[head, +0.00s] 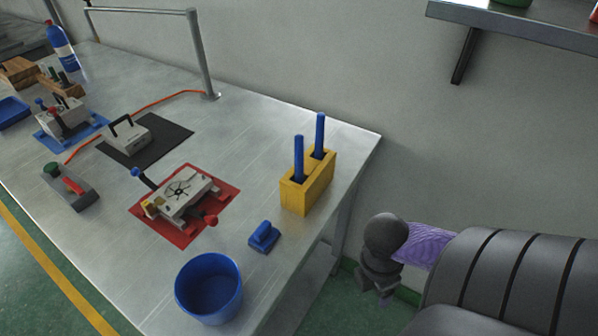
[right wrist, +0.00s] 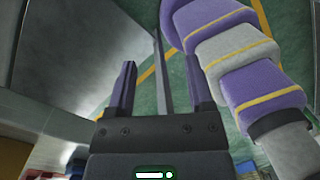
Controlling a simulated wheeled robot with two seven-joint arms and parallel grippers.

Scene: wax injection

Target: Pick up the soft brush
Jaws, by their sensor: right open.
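A yellow block (head: 308,190) stands near the right end of the metal table with two upright blue handles, a front one (head: 298,160) and a rear one (head: 320,135). Their lower ends are hidden in the block. A small blue brush-like piece with a raised grip (head: 264,236) lies on the table in front of the block; I cannot tell which of these is the soft brush. My right gripper (right wrist: 162,85) is open, with nothing between its fingers; in the head view it (head: 384,298) hangs low, beyond the table's right edge. My left gripper is out of view.
A blue bowl (head: 208,290) sits at the table's front edge. A clamp-like fixture (head: 182,194) is on a red mat (head: 222,196). A grey block with a handle (head: 128,140) is on a black mat. A shelf (head: 530,20) juts out at upper right.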

